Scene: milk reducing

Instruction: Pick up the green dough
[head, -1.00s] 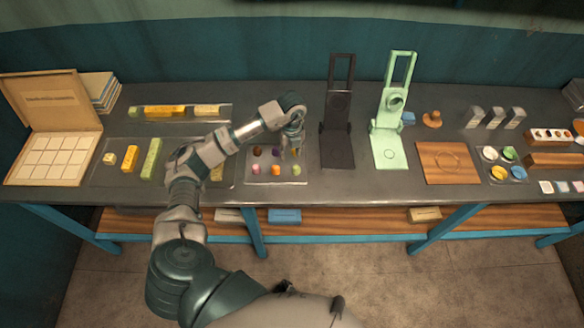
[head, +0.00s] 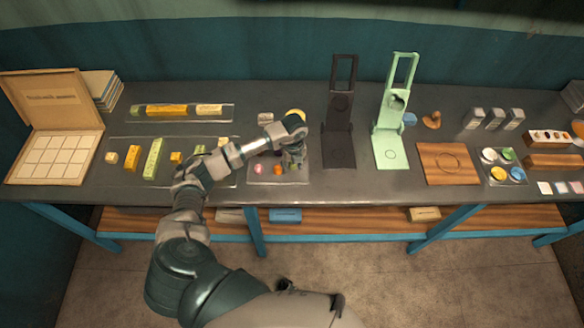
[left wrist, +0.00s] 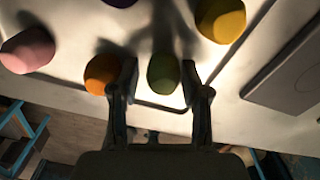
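The green dough (left wrist: 163,73) is a small rounded lump on a pale tray, seen in the left wrist view between the two fingers of my left gripper (left wrist: 160,88). The fingers are apart, with a gap showing beside the dough. In the head view my left gripper (head: 294,160) is low over the right part of the clear dough tray (head: 262,181) and mostly hides the green dough. My right gripper is in neither view.
An orange dough (left wrist: 102,74) lies close outside the left finger. A pink dough (left wrist: 28,50) and a yellow dough (left wrist: 220,20) lie farther off. The black press (head: 338,148) and mint-green press (head: 386,145) stand right of the tray.

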